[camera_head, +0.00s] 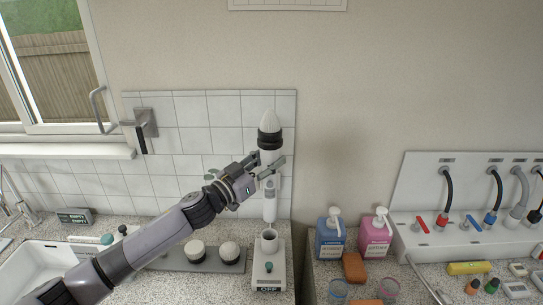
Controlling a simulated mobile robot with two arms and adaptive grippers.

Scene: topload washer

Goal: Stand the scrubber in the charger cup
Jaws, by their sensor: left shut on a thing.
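The scrubber stands upright in my left gripper (270,165), with its black and white head (269,131) above the fingers and its white handle (270,205) hanging below them. My left gripper is shut on the scrubber just under the head. My right gripper is not in view.
A blue bottle (330,235), a pink bottle (376,235) and an orange sponge (354,267) stand to the right, across a gap. A tiled wall (200,140) rises behind.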

